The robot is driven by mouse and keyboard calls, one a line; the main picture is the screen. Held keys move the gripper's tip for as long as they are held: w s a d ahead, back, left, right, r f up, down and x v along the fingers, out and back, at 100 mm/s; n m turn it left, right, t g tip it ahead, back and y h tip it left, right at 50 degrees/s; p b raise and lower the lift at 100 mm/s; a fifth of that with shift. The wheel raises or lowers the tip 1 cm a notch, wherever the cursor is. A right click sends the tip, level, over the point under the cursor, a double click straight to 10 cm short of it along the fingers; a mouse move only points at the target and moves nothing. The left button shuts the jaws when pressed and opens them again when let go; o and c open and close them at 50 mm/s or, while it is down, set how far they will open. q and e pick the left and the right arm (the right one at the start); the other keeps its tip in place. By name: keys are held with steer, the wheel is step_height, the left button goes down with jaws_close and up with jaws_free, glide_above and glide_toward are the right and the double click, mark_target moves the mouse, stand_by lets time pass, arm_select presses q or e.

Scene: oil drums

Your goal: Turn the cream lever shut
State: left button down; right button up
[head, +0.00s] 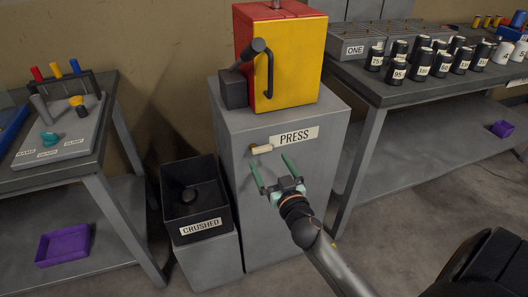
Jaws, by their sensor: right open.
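The cream lever (261,149) is a short bar on the front of the grey press stand, just left of the PRESS label (294,135). It lies nearly level, tilted slightly. My right gripper (270,162) is open, its two green fingers pointing up toward the stand front. The fingertips are just below the lever and to either side of it in the picture. Nothing is between them, and I cannot tell how far they are from the stand. My left gripper is not in view.
The red and yellow press (287,60) with a black handle sits on the stand. A black CRUSHED bin (201,228) stands left. A control panel (60,140) is on the left table. Several small drums (421,62) stand on the right table.

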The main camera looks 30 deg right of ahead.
mark_target(264, 151)
steer(key=shift+x, duration=2.75)
steer(key=c, duration=1.2)
steer(key=shift+d, duration=0.1)
steer(key=shift+c, duration=0.2)
